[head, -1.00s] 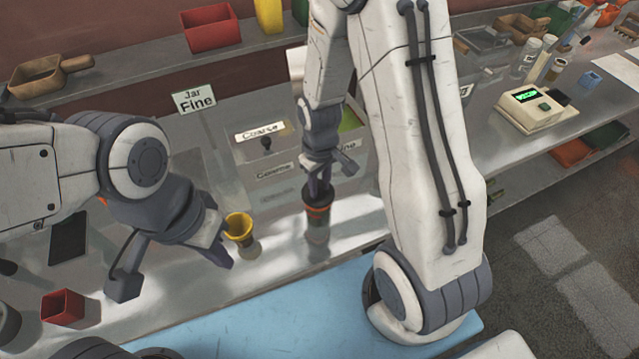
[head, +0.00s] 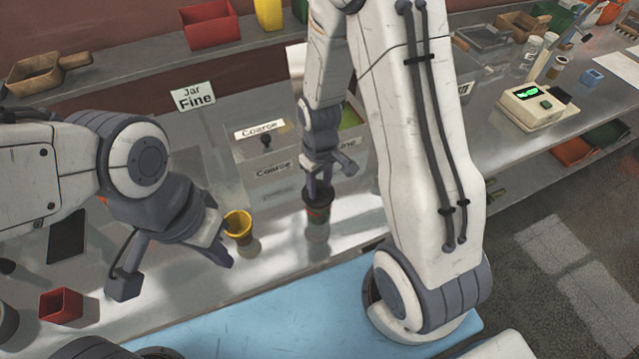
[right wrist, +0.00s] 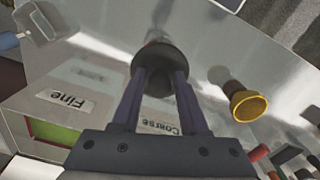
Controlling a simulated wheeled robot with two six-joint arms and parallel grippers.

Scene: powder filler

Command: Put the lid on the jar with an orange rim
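My right gripper (head: 319,184) points down at the middle of the counter, shut on a black lid (head: 319,196). The lid is on or just over the top of a small jar (head: 318,217); I cannot tell whether it is fully seated. The jar's orange rim is mostly hidden by the lid. In the right wrist view the lid (right wrist: 160,62) lies between the fingertips (right wrist: 160,78) and covers most of the jar. My left gripper (head: 175,268) is open and empty over the counter on the left.
A yellow-rimmed container (head: 239,226) stands between the left gripper and the jar; it also shows in the right wrist view (right wrist: 245,103). Behind the jar are bins labelled Coarse and Fine (head: 268,150). A red box (head: 61,305) is at the left, a scale (head: 535,106) at the right.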

